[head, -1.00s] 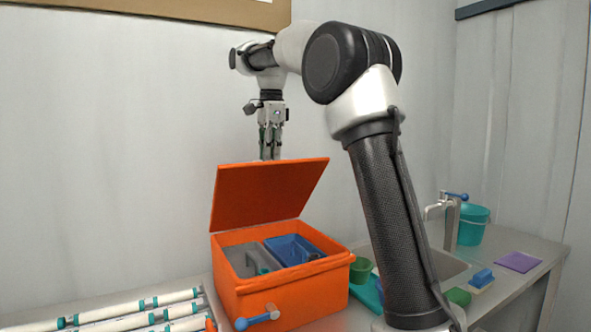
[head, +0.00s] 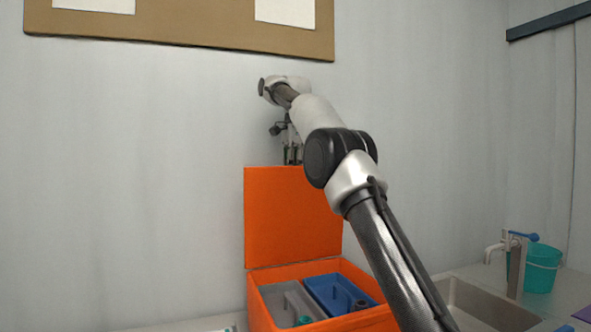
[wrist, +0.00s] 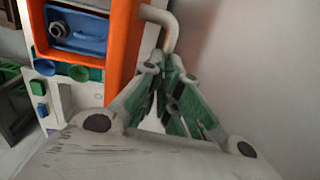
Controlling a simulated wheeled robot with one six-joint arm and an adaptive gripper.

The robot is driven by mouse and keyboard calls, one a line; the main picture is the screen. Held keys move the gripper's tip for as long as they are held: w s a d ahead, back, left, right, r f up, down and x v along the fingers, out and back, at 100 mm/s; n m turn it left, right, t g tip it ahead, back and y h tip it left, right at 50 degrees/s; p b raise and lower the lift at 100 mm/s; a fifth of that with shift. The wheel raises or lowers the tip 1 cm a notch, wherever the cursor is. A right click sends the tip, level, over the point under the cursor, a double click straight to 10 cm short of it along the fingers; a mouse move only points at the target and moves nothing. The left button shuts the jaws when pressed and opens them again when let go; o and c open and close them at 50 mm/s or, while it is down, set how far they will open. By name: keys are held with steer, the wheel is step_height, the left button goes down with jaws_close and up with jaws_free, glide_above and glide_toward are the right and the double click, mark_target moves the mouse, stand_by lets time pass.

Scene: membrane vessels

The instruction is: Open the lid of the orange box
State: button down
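The orange box (head: 258,307) stands on the counter, open at the top. Its orange lid (head: 292,217) is raised and stands close to upright at the back, inner face toward the head camera. My gripper (head: 292,155) is at the lid's top edge, on its far side; the lid hides the fingertips there. In the wrist view my gripper (wrist: 166,72) has its fingers drawn together at the end of a bent light handle (wrist: 168,30) beside an orange edge. The grip itself is small and partly hidden.
Inside the box are a grey tray (head: 283,300) and a blue tray (head: 335,292). A sink (head: 487,305), a tap (head: 515,265) and a teal bucket (head: 541,268) are at the right. A wall stands close behind the lid; a board (head: 200,30) hangs above.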

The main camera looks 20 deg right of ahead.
steer(key=shift+w+a+f+g, duration=0.15)
steer(key=shift+w+f, duration=0.1)
steer(key=shift+f, duration=0.4)
steer(key=shift+w+d+f+g, duration=0.1)
steer(key=shift+w+f+g, duration=0.1)
steer(key=shift+f, duration=0.4)
steer(key=c, duration=1.5)
jaws_free()
steer(key=shift+w, duration=0.2)
